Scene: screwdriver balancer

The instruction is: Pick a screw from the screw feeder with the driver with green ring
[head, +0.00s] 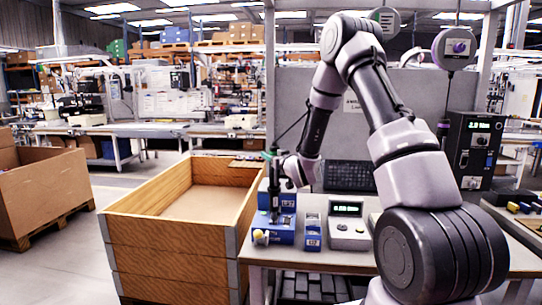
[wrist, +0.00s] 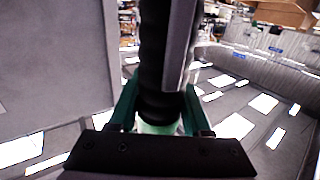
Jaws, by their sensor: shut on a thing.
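My gripper (head: 270,157) is shut on the dark driver, whose body (wrist: 165,60) fills the middle of the wrist view between the green fingers. A pale green ring (wrist: 158,128) shows on the driver at the fingers. In the head view the driver (head: 275,190) hangs upright at the left end of the bench, in front of the blue screw feeder (head: 287,202). Its lower end is over or at the feeder's front part; I cannot tell whether it touches. The bit tip and any screw are too small to make out.
A small blue bin (head: 312,240) and a grey device with a green display (head: 348,232) stand right of the feeder. A large wooden crate (head: 175,235) is left of the bench. A purple-centred balancer (head: 455,48) hangs at upper right. A black controller (head: 473,150) stands behind right.

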